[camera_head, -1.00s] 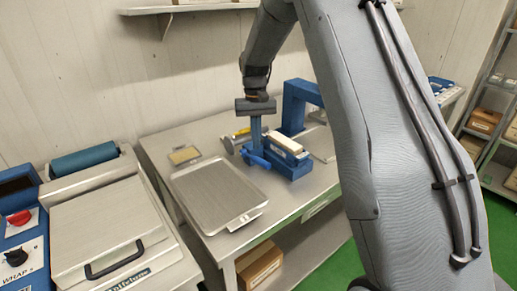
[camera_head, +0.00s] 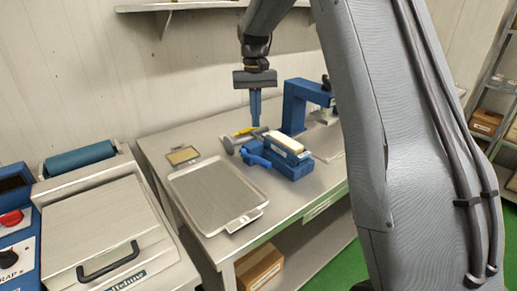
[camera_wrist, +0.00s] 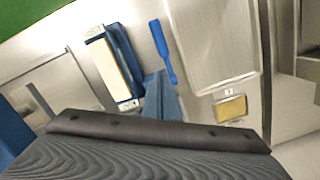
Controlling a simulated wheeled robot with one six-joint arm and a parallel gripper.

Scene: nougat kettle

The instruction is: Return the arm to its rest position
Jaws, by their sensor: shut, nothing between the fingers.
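My gripper (camera_head: 255,108) hangs above the steel table, with its blue fingers pointing down and shut on nothing. It is apart from the blue holder (camera_head: 287,160) below it, which carries a pale block (camera_head: 286,143). In the wrist view the shut fingers (camera_wrist: 161,92) show at the lower middle, with the pale block (camera_wrist: 108,69) and its blue holder to their left. My grey arm fills the right of the head view and hides part of the table's right side.
A grey tray (camera_head: 216,196) lies on the steel table (camera_head: 158,145). A small yellowish plate (camera_head: 183,155) lies behind it. A blue stand (camera_head: 295,105) is at the table's back right. A machine with a black-handled lid (camera_head: 110,220) stands left. A shelf (camera_head: 185,6) is above.

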